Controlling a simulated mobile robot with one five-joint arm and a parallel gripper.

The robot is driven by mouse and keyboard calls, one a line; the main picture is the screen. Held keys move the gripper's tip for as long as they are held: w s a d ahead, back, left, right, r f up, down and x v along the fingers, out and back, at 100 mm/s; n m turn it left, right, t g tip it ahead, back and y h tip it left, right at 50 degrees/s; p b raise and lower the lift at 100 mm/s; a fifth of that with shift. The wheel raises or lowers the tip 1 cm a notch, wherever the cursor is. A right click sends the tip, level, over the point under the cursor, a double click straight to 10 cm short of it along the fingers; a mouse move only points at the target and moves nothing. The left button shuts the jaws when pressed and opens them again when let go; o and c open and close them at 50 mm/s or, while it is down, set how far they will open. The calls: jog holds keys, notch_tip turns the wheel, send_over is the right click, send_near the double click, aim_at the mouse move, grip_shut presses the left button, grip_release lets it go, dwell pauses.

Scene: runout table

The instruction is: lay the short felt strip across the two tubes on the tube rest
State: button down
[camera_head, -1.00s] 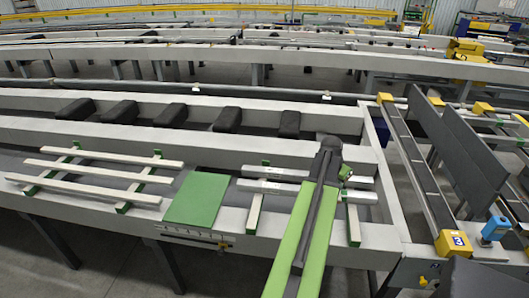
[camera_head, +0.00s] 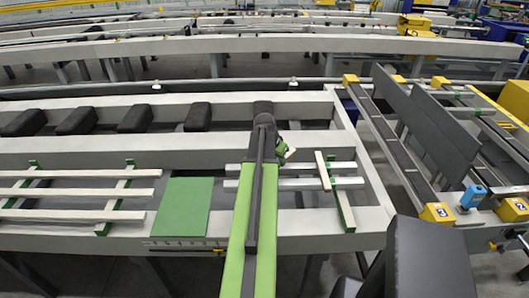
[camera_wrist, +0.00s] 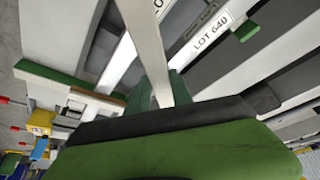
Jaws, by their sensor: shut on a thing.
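The two pale grey tubes (camera_head: 298,184) lie side by side on the tube rest, right of the green mat. My arm hides the tubes' left part.
A green mat (camera_head: 182,207) lies left of my arm. Longer pale bars (camera_head: 75,192) rest on bearers farther left. Black blocks (camera_head: 141,118) line the channel behind. Upright dark panels (camera_head: 445,138) and yellow and blue boxes stand at the right.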

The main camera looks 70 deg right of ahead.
jog(key=w+a+r+m+p, duration=0.1)
jog(key=w+r, duration=0.1)
jog(key=w, duration=0.4)
notch_tip(320, 180, down, 7)
jog(key=b, duration=0.6)
jog(key=shift+s+r+b, duration=0.2)
jog(key=shift+s+b, duration=0.05)
jog(key=shift+b, duration=0.1)
jog(key=shift+f+b, duration=0.6)
jog(key=c, duration=1.1)
grip_release()
jog(key=shift+o, duration=0.2)
jog(key=shift+r, duration=0.15)
